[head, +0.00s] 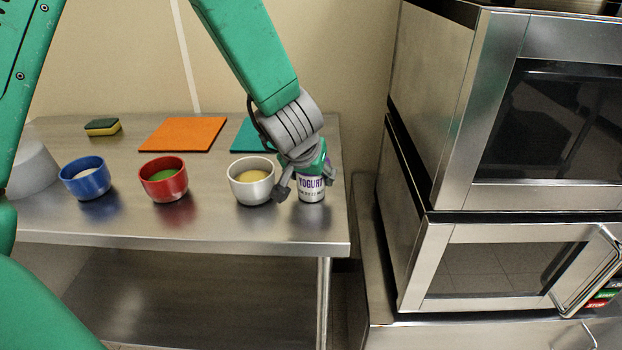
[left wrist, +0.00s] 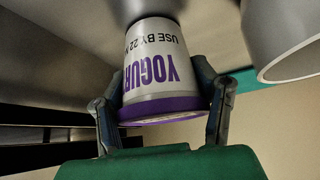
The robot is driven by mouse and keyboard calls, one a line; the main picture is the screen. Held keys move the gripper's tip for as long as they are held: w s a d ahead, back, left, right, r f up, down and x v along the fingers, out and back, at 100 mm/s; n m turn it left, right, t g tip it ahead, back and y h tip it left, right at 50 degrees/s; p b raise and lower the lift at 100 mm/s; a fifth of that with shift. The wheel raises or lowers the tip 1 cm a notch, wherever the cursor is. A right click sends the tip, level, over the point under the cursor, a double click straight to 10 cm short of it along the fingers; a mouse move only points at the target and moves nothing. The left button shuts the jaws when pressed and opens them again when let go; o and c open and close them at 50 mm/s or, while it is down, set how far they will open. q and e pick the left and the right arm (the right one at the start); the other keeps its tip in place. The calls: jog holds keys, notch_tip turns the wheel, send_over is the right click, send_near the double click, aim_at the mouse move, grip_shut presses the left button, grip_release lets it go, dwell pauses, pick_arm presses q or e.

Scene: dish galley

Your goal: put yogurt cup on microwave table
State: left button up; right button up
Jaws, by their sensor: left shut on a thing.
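The yogurt cup (head: 311,187) is white with purple lettering and stands upright at the right end of the steel table. My left gripper (head: 306,184) reaches down from above and is shut on it. In the left wrist view, its fingers (left wrist: 161,95) lie on both sides of the yogurt cup (left wrist: 155,68), near the purple rim. The cup's base is at the tabletop; I cannot tell whether it is just clear of it. A steel table (head: 470,338) stands under the two stacked microwaves at the right. My right gripper is not in view.
A white bowl (head: 252,193) is close left of the cup. A red bowl (head: 163,191), blue bowl (head: 86,190), orange mat (head: 183,134), teal mat (head: 247,136) and sponge (head: 102,127) share the table (head: 200,232). The upper microwave (head: 467,110) and lower microwave (head: 437,258) fill the right.

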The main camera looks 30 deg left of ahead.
pick_arm(q)
jog(key=shift+r, duration=0.1)
jog(key=shift+s+a+f, duration=0.15)
jog(key=shift+a+f, duration=0.1)
jog(key=shift+a, duration=0.25)
jog(key=o, duration=1.1)
jog(key=shift+a, duration=0.25)
jog(key=shift+a+f, duration=0.15)
jog(key=shift+a, duration=0.05)
jog(key=shift+d, duration=0.55)
jog(key=shift+d+r, duration=0.15)
jog(key=shift+r, duration=0.45)
jog(key=a+p+v, duration=0.1)
jog(key=p+v, duration=0.4)
jog(key=v, duration=0.6)
jog(key=shift+s, duration=0.25)
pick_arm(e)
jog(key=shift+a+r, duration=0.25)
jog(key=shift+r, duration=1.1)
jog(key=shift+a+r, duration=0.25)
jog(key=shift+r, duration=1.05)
pick_arm(q)
jog(key=shift+d, duration=0.15)
